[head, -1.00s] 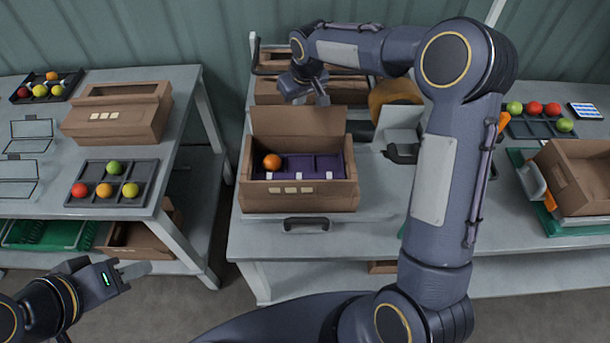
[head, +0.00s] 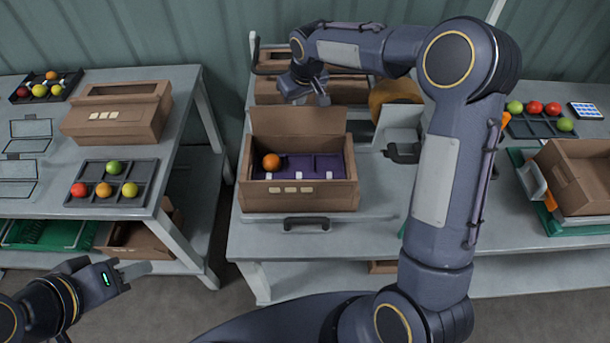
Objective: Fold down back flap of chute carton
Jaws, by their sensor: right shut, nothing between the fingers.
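The chute carton (head: 253,197) is a brown open box on the middle table. Its back flap (head: 297,121) stands up, leaning a little backward. Inside are a purple tray (head: 328,163) and one orange tomato (head: 272,161) at the left. My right gripper (head: 322,98) is shut and empty. It points down close to the top edge of the back flap, right of its middle; whether it touches the flap I cannot tell. My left gripper (head: 132,272) is low at the left, away from the carton; its finger gap is not clear.
Other brown cartons (head: 270,92) stand behind the flap. A tan roll (head: 394,93) and a grey device (head: 398,126) are to the right. An open carton (head: 575,180) stands at right.

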